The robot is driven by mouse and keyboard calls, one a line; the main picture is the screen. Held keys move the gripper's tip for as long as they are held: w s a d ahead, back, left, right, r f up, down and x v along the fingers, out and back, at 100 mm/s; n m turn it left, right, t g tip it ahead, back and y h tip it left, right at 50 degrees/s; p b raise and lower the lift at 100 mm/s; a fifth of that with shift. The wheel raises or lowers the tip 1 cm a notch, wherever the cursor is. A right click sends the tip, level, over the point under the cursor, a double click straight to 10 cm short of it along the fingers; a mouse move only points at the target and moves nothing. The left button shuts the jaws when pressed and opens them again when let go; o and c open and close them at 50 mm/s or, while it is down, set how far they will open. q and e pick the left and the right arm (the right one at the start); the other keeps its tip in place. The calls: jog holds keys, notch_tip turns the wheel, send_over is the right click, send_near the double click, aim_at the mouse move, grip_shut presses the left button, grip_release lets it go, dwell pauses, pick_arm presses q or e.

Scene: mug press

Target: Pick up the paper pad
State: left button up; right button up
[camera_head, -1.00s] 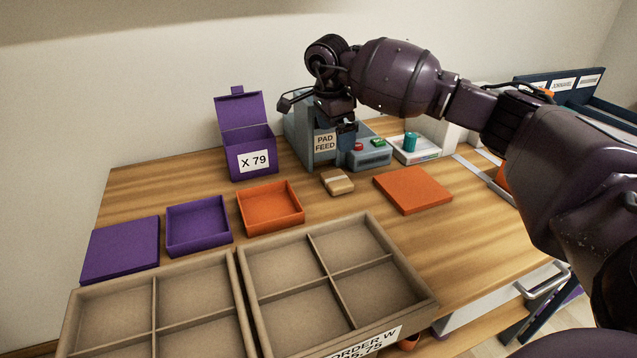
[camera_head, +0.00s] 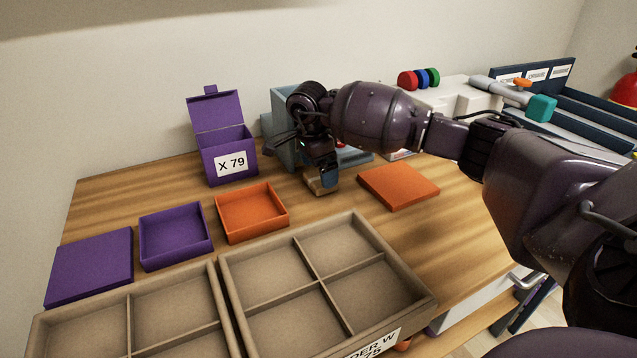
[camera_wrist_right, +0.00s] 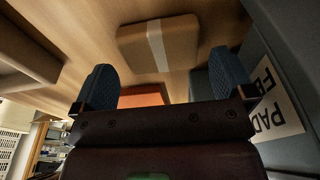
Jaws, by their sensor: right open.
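The paper pad, a tan block with a pale band around it, lies on the wooden table. In the wrist view the pad (camera_wrist_right: 180,45) is whole and lies just beyond the fingertips, apart from them. In the head view the pad (camera_head: 315,188) is partly hidden behind my right gripper (camera_head: 323,176), which hangs over it. In the wrist view the two dark fingers of the right gripper (camera_wrist_right: 162,80) are apart, with nothing between them touching. My left gripper is not in view.
The blue-grey pad feeder (camera_head: 286,112) stands close behind the gripper; its label (camera_wrist_right: 280,105) shows in the wrist view. An orange tray (camera_head: 251,222), an orange flat square (camera_head: 399,187) and a purple box (camera_head: 222,140) are nearby. A divided tan tray (camera_head: 290,262) is in front.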

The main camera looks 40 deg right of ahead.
notch_tip(320, 180, down, 2)
jog(key=shift+d+f, duration=0.15)
jog(key=shift+f, duration=0.1)
jog(key=shift+r, duration=0.1)
jog(key=shift+c, duration=0.3)
jog(key=c, duration=0.7)
jog(key=shift+o, duration=0.2)
jog(key=shift+r, duration=0.1)
